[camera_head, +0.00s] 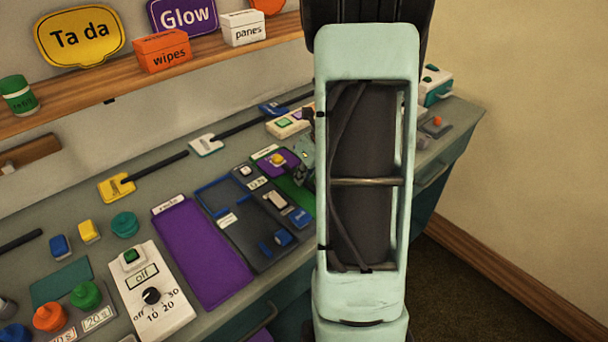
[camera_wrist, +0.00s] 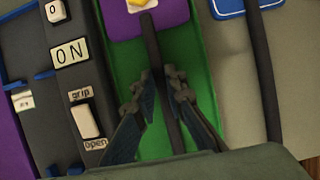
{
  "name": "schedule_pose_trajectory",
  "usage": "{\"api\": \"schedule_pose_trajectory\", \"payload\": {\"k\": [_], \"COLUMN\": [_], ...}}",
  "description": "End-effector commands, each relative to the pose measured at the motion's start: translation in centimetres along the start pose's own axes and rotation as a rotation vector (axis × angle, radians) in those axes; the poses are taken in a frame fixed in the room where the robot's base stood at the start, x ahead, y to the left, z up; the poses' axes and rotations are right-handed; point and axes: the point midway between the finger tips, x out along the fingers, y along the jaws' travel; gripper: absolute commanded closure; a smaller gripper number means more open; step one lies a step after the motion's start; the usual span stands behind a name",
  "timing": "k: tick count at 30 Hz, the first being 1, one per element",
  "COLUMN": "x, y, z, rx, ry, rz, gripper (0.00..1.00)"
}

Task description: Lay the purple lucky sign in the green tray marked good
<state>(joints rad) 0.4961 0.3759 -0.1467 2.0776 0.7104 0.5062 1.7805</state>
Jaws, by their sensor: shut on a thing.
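The purple sign (camera_wrist: 165,18) has a yellow emblem and a dark stick handle. It also shows in the head view (camera_head: 291,158), partly hidden by my arm. My gripper (camera_wrist: 158,82) is shut on the stick, with a finger on each side. The sign is over the far end of the green tray (camera_wrist: 203,72), its stick running along the tray. I cannot tell if it touches the tray. In the head view the green tray (camera_head: 297,194) is mostly hidden behind my arm, and its label is too small to read.
A dark panel with switches (camera_wrist: 72,110) lies left of the green tray, with a purple tray (camera_head: 200,250) beyond it. A blue sign (camera_wrist: 228,8) with a dark stick lies close on the right. White (camera_head: 206,146) and yellow (camera_head: 114,188) signs lie further back.

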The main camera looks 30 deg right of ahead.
Motion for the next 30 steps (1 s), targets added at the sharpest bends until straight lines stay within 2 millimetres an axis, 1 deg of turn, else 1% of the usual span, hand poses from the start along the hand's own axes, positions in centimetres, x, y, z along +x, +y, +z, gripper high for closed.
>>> {"api": "schedule_pose_trajectory", "payload": {"k": [22, 23, 24, 27, 28, 30], "x": [0.11, 0.11, 0.11, 0.11, 0.11, 0.11], "y": [-0.01, 0.0, 0.0, -0.01, -0.01, -0.01], "z": [-0.04, -0.04, -0.04, -0.04, -0.04, -0.05], "rx": [0.0, 0.0, 0.0, 0.0, 0.0, 0.0], "ry": [0.0, 0.0, 0.0, 0.0, 0.0, 0.0], "rz": [0.0, 0.0, 0.0, 0.0, 0.0, 0.0], "gripper": [1.0, 0.86, 0.81, 0.7, 0.69, 0.69]}}
